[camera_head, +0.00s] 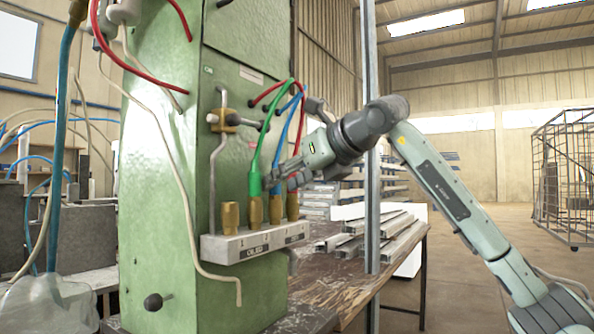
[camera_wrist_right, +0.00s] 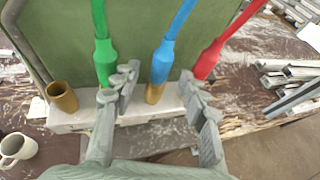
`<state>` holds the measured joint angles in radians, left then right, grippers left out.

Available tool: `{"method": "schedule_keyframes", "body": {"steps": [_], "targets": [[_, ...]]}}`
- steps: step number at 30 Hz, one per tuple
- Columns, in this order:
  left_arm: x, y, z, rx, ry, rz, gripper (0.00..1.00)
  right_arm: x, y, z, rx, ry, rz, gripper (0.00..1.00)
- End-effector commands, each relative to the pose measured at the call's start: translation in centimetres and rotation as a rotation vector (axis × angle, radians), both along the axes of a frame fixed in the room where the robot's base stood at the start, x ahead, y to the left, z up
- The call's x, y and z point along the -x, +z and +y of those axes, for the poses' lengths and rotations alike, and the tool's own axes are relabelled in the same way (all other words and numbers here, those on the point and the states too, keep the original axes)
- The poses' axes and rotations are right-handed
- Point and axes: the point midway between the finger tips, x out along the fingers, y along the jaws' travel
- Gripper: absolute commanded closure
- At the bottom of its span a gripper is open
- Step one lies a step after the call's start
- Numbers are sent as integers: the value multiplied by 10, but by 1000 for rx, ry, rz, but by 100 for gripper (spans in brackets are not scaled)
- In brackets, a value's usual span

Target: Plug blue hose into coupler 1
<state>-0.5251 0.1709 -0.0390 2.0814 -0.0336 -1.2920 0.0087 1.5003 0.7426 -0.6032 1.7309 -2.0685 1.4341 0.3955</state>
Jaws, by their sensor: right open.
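The blue hose (camera_head: 287,118) hangs down to a brass coupler, third from the left on a grey block; its blue end (camera_wrist_right: 162,62) sits in that coupler (camera_wrist_right: 154,93). My right gripper (camera_head: 284,180) is open. In the right wrist view its fingers (camera_wrist_right: 158,82) stand either side of the blue end, with gaps visible. The leftmost brass coupler (camera_head: 230,218) is empty; its open top also shows in the right wrist view (camera_wrist_right: 62,96). The green hose (camera_head: 256,165) ends at the second coupler (camera_head: 255,213), the red hose (camera_wrist_right: 209,60) at the right. My left gripper is out of view.
The grey coupler block (camera_head: 255,242) is fixed to a green machine column (camera_head: 165,200). The neighbouring green and red hoses hang close beside my fingers. Metal profiles (camera_head: 385,228) lie on the bench to the right. A mug (camera_wrist_right: 15,148) stands at the left in the wrist view.

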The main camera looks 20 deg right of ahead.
Motion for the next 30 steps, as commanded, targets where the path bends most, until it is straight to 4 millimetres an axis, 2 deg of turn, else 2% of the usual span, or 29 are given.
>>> {"method": "schedule_keyframes", "body": {"steps": [6, 14, 25, 27, 28, 30], "targets": [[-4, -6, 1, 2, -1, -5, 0, -15, -7, 6, -1, 1, 0, 56], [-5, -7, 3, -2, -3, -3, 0, -16, -7, 6, 0, 0, 0, 56], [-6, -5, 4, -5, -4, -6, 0, -16, -7, 6, 0, 0, 0, 100], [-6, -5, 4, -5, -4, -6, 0, -16, -7, 6, 0, 0, 0, 100], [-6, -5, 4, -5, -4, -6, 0, -16, -7, 6, 0, 0, 0, 83], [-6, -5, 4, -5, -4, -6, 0, -16, -7, 6, 0, 0, 0, 91]]}}
